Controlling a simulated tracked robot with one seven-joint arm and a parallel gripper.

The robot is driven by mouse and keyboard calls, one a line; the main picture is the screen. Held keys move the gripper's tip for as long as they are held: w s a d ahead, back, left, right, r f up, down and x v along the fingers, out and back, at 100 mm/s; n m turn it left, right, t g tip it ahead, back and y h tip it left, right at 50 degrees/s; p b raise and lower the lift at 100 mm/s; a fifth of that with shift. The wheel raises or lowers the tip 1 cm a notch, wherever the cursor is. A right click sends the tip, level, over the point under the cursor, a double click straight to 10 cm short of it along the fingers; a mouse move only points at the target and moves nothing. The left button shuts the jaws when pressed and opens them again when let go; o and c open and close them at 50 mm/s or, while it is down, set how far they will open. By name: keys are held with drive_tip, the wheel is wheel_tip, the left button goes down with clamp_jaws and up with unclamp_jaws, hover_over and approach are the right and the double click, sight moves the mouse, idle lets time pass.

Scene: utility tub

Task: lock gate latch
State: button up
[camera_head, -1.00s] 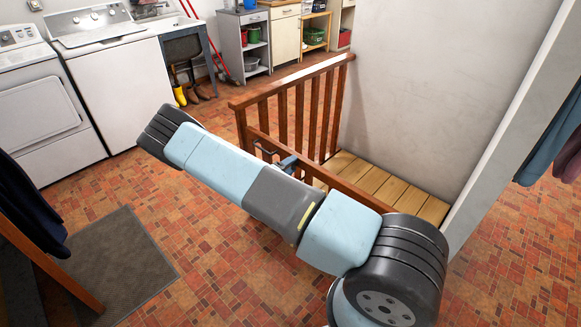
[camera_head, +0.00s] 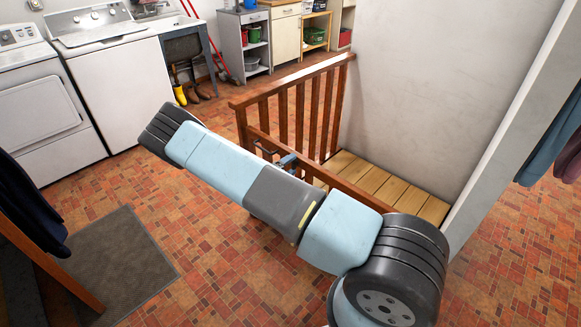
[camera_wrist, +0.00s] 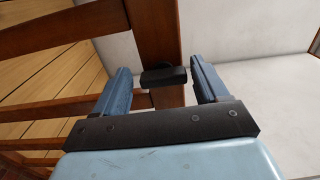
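The wooden gate (camera_head: 315,172) with its brown rail stands beside the wooden landing, partly hidden behind my arm. In the wrist view, a dark latch piece (camera_wrist: 164,77) sits against a brown wooden post (camera_wrist: 158,35). My gripper (camera_wrist: 159,66) is open, with one blue finger on each side of the latch piece. A gap shows between each finger and the piece, and I cannot tell any contact. In the head view, my gripper (camera_head: 288,161) shows only as a small blue part by the rail, mostly hidden by my arm.
A railing with spindles (camera_head: 300,110) and a pale wall (camera_head: 435,90) border the wooden landing (camera_head: 375,185). Washing machines (camera_head: 110,75) stand at the back left. A grey mat (camera_head: 115,265) lies on the tiled floor. Open floor lies left of the railing.

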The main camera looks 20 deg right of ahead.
drive_tip(key=shift+o, duration=0.6)
drive_tip(key=v, duration=1.3)
drive_tip(key=shift+s+a, duration=0.25)
drive_tip(key=shift+a, duration=0.05)
drive_tip(key=s+d+r+m+g+y, duration=0.35)
drive_tip(key=r+m, duration=0.45)
drive_tip(key=r, duration=0.3)
drive_tip(key=s+d+r+m+g+y, duration=0.2)
drive_tip(key=s+d+r+m+g, duration=0.15)
drive_tip(key=r+m, duration=0.6)
drive_tip(key=s+d+r+m+g+y, duration=0.35)
drive_tip(key=r+m, duration=0.35)
drive_tip(key=r, duration=0.4)
drive_tip(key=s+r+m+t+y, duration=0.6)
drive_tip(key=s+r+m, duration=1.1)
drive_tip(key=s, duration=0.6)
drive_tip(key=shift+s+r+m+t+y, duration=0.2)
drive_tip(key=shift+r+m+t+y, duration=0.25)
drive_tip(key=shift+r, duration=0.45)
